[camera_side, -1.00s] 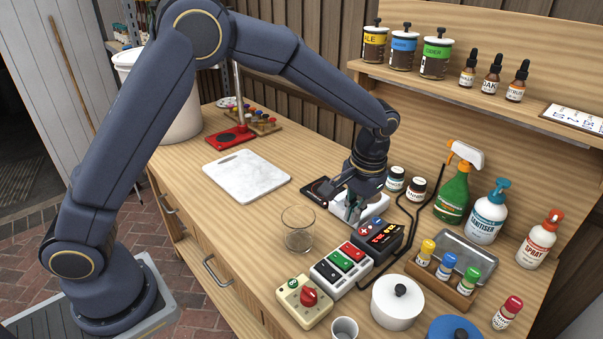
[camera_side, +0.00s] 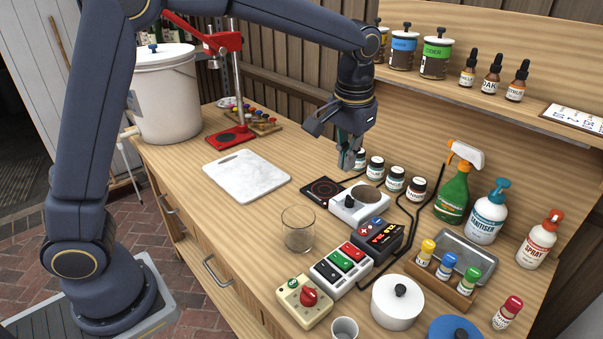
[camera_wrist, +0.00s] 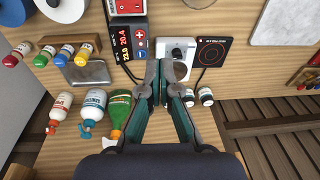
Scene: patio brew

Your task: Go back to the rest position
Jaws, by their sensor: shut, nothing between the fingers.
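My gripper (camera_side: 347,160) is shut and empty. The black plate also shows there (camera_wrist: 211,54).
Small jars (camera_side: 396,178) stand just behind the white device.

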